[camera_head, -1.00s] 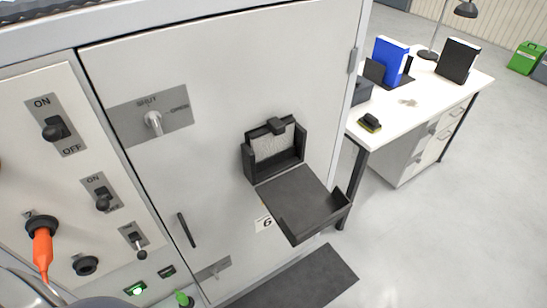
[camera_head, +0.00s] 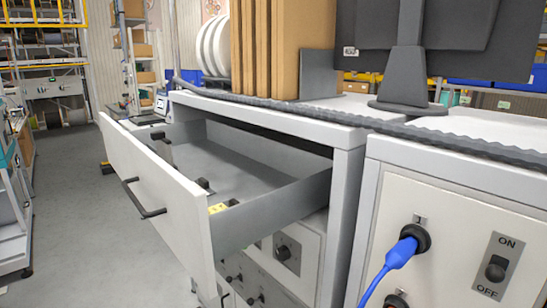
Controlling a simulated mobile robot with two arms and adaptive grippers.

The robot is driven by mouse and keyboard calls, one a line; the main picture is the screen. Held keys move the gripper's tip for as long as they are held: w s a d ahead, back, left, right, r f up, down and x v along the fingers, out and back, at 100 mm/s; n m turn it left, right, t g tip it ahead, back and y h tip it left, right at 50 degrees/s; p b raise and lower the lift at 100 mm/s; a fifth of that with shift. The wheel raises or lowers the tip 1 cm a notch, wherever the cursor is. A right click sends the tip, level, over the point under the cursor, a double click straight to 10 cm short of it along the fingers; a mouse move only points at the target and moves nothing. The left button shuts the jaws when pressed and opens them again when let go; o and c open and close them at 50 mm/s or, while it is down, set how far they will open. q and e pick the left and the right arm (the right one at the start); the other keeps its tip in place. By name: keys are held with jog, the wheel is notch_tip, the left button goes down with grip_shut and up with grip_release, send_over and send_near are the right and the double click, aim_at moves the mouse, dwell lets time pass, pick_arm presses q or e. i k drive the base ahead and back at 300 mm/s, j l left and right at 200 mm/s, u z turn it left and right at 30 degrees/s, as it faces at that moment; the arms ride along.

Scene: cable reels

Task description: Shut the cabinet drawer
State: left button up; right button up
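The cabinet drawer (camera_head: 165,195) is pulled well out of the grey cabinet (camera_head: 345,190) in the head view. Its white front faces left and carries a dark bar handle (camera_head: 143,199). Small dark items and a yellow item (camera_head: 218,208) lie inside the drawer near its front. Neither of my grippers shows in the head view.
A monitor on a stand (camera_head: 402,80) and brown boards (camera_head: 265,50) stand on top. A blue cable (camera_head: 395,262) is plugged into the panel at right and hangs forward. Shelving (camera_head: 50,75) stands far left. The grey floor (camera_head: 75,200) left of the drawer is clear.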

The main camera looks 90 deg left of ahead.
aim_at(276, 185)
jog(key=u, duration=3.7)
